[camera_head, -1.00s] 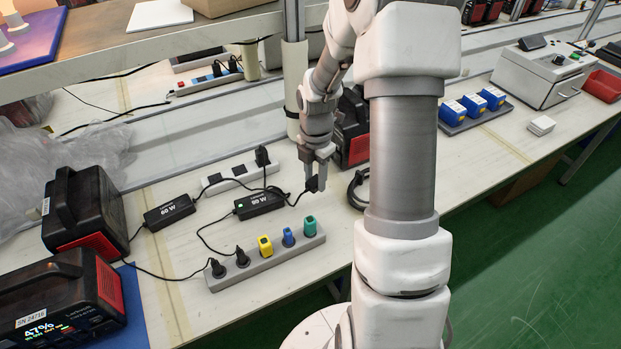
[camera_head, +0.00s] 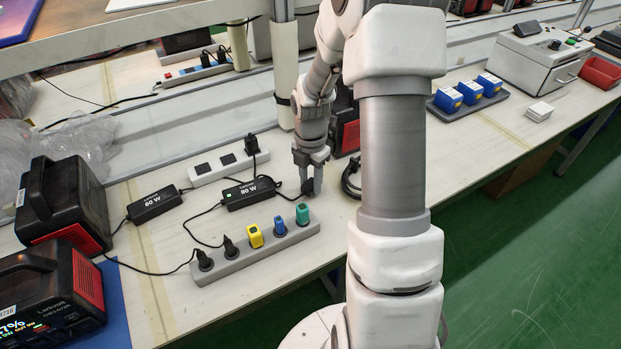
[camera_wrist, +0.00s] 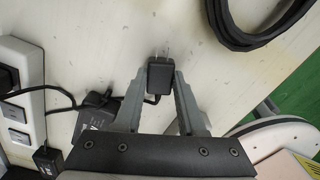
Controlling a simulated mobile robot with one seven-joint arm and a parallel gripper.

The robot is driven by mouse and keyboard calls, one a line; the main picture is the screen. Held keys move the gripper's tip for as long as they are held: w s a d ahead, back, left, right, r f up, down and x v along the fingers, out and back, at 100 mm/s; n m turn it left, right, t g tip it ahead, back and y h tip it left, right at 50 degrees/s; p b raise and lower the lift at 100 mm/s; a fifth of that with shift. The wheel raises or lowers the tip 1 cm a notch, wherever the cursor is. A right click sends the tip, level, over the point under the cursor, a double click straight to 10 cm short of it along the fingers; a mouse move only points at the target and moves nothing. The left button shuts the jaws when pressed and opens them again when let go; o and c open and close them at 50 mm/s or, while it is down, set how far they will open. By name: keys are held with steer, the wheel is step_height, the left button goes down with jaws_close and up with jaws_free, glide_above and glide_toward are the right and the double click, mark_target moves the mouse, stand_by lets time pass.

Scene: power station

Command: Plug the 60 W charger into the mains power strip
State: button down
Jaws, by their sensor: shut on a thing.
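My gripper (camera_wrist: 160,86) is shut on a black two-pin plug (camera_wrist: 160,79), pins pointing to the top of the wrist view. In the head view my gripper (camera_head: 309,187) is right of the 90 W charger (camera_head: 250,192), whose light is green. The 60 W charger (camera_head: 154,204) lies left of it. The held plug's cable runs left past the 90 W charger, where cables cross; I cannot trace it fully. The white power strip (camera_head: 215,174) lies behind the chargers, with a black plug (camera_head: 251,145) at its right end and two free sockets. It also shows in the wrist view (camera_wrist: 36,100).
A grey strip (camera_head: 265,256) in front holds two black plugs and yellow, blue and green pieces. Black-red power units (camera_head: 62,205) stand left. A coiled black cable (camera_wrist: 240,38) lies near my gripper. A shelf post (camera_head: 284,70) rises behind the white strip.

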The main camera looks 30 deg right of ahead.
steer(key=shift+f, duration=0.35)
steer(key=shift+c, duration=2.1)
jaws_free()
